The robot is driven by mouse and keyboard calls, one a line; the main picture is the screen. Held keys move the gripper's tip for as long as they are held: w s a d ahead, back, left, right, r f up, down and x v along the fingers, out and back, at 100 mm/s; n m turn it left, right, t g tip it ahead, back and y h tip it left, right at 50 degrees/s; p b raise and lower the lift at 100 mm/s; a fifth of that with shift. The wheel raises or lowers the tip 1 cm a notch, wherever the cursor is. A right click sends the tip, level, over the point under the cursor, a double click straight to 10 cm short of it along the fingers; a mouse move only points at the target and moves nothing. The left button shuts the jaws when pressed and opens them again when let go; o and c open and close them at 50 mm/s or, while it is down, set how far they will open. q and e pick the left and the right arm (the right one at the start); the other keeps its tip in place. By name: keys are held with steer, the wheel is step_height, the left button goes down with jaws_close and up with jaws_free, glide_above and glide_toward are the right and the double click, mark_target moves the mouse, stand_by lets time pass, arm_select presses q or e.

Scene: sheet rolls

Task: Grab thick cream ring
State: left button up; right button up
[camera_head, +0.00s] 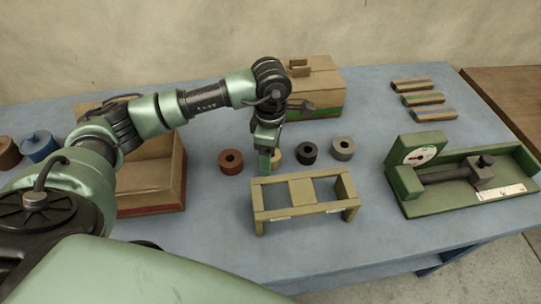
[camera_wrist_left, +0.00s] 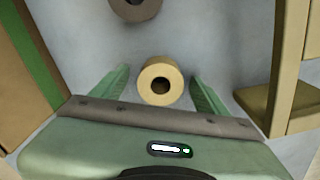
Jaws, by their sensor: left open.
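The thick cream ring (camera_head: 277,157) stands on the blue table between a red-brown ring (camera_head: 230,160) and a dark ring (camera_head: 307,152). My left gripper (camera_head: 266,163) points down at it and hides part of it in the head view. In the left wrist view the cream ring (camera_wrist_left: 160,66) lies between the two green fingers of my left gripper (camera_wrist_left: 159,78), its hole facing the camera. The fingers are open, with a gap visible on each side of the ring. My right gripper is not in view.
A tan wooden stand (camera_head: 304,193) is close in front of the rings. A grey ring (camera_head: 343,148) stands further right. A cardboard box with a green band (camera_head: 325,88) is behind, an open box (camera_head: 150,180) to the left. A green gauge device (camera_head: 425,180) is at right.

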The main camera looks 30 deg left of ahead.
arm_select(q)
steer(key=c, duration=1.5)
steer(key=shift+r, duration=0.1)
